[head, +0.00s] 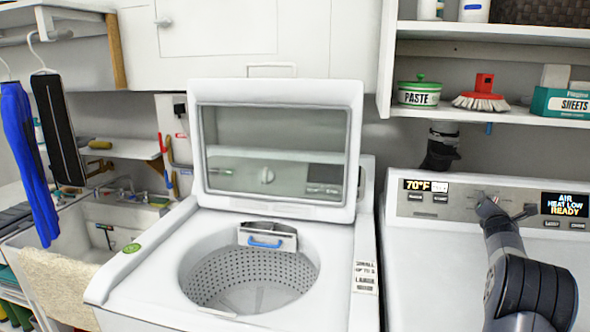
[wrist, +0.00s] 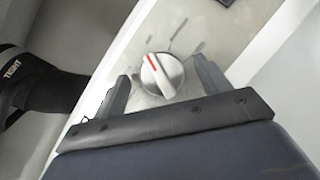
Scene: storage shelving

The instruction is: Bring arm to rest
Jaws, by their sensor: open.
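My gripper (head: 505,207) reaches to the control panel (head: 455,205) of the dryer at the right in the head view. In the wrist view my gripper (wrist: 160,70) is open, with a dark finger on each side. A round silver knob (wrist: 162,76) with a red mark shows between the fingers, with gaps on both sides. I cannot tell how far the fingertips are from the panel. In the head view my arm comes up from the lower right and hides part of the panel and the dryer top. The gripper holds nothing that I can see.
The washer lid (head: 275,150) stands open over the drum (head: 250,280), left of the dryer. A shelf (head: 450,112) above the dryer holds a paste jar (head: 419,93), a brush (head: 481,97) and a sheets box (head: 562,103). A dark duct (head: 440,150) stands behind the dryer.

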